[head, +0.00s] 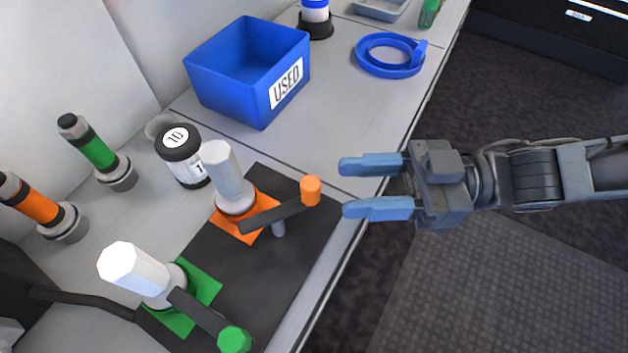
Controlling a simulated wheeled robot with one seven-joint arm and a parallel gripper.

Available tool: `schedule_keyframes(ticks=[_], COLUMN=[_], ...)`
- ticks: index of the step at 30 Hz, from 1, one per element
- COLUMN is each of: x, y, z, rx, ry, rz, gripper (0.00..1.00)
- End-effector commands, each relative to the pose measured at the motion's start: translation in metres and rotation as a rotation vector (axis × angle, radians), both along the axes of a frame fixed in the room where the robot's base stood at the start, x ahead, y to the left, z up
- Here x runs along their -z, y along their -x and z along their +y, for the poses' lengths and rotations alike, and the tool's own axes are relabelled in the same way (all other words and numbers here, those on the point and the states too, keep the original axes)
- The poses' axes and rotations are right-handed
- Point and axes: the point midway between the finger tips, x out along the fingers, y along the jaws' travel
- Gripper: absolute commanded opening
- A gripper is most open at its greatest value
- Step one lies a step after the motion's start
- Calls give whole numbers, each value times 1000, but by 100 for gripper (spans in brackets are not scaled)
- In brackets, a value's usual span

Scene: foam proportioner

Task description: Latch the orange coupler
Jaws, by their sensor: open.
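The orange coupler has a white faceted body (220,170) standing on an orange square base (228,221) on a black mat (238,278). Its dark lever (268,215) reaches out to the right and ends in an orange knob (311,190). A short grey stub (278,229) shows below the lever. My gripper (345,187) is open and empty. Its two blue fingers point left, just to the right of the orange knob, apart from it in the picture. I cannot tell the exact gap.
A green coupler (135,272) with a green-knobbed lever (234,339) stands nearer on the mat. A jar (180,155), green and orange cylinders (98,155) (36,205) and a blue "USED" bin (222,88) stand behind. A blue ring (386,70) lies at the far end. The counter edge runs beneath my gripper.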

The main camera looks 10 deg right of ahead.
Motion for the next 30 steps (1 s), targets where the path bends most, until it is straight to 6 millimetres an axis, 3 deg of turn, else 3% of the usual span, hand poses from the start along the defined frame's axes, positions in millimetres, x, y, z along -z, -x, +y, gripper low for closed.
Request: schedule_keyframes(ticks=[10,15,23,30], x=[0,0,0,0], y=[-4,-5,-6,-6], z=[52,62,64,63], rx=[-2,0,1,1], ry=[-1,0,2,2], rz=[0,-2,-1,-1], gripper=[48,48,48,27])
